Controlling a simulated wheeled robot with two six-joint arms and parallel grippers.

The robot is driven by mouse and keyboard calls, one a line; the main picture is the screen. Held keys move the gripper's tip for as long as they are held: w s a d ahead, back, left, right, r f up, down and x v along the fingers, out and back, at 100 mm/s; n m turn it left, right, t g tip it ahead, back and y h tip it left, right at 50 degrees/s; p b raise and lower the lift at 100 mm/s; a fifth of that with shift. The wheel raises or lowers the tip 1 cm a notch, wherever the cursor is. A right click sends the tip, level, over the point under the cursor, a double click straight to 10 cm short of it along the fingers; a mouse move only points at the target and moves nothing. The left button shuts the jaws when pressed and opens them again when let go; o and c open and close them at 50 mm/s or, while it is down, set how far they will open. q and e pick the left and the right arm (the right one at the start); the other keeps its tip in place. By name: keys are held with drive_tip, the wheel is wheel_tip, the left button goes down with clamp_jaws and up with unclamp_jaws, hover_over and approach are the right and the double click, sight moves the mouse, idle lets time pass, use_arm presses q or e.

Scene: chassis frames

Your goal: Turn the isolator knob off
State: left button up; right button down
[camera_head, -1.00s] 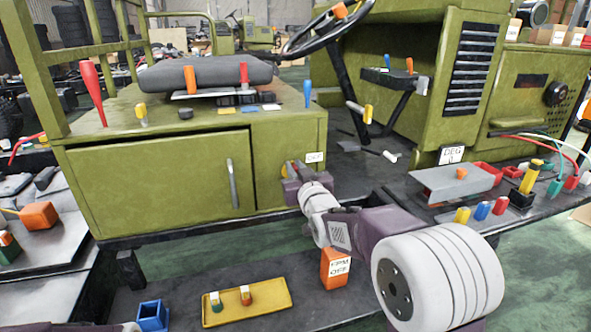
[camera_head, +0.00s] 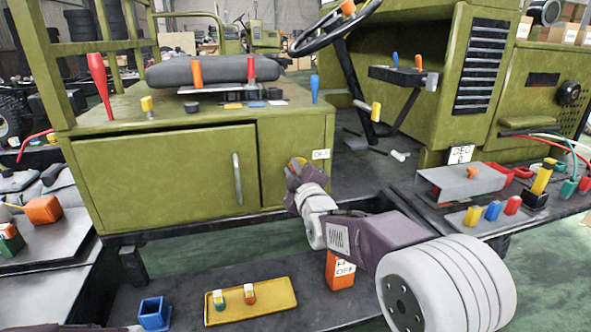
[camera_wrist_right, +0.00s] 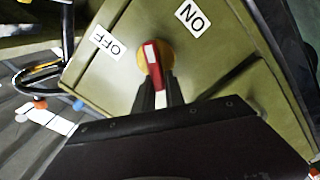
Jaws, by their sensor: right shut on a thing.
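In the head view the right gripper (camera_head: 302,170) covers most of the knob (camera_head: 299,161). In the wrist view the OFF label (camera_wrist_right: 107,40) is up and left of the knob, the ON label (camera_wrist_right: 192,18) up and right. The handle points nearly straight up there, between them. My left gripper is out of view.
A cabinet door with a grey handle (camera_head: 237,178) is left of the knob. A yellow tray (camera_head: 222,314) and a blue box (camera_head: 153,314) lie below. An orange block (camera_head: 340,272) stands near my right forearm. A steering wheel (camera_head: 331,27) is above.

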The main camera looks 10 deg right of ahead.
drive_tip(key=n, duration=0.1)
drive_tip(key=f+n, duration=0.1)
drive_tip(key=n, duration=0.1)
drive_tip(key=shift+a, duration=0.2)
drive_tip(key=shift+f+n, duration=0.15)
drive_tip(key=shift+n, duration=0.8)
drive_tip(key=shift+f+n, duration=0.15)
drive_tip(key=shift+n, duration=0.8)
drive_tip(key=c, duration=1.4)
unclamp_jaws()
drive_tip(key=s+p, duration=0.1)
drive_tip(key=s, duration=0.8)
drive_tip(key=shift+p, duration=0.3)
drive_tip(key=shift+d, duration=0.15)
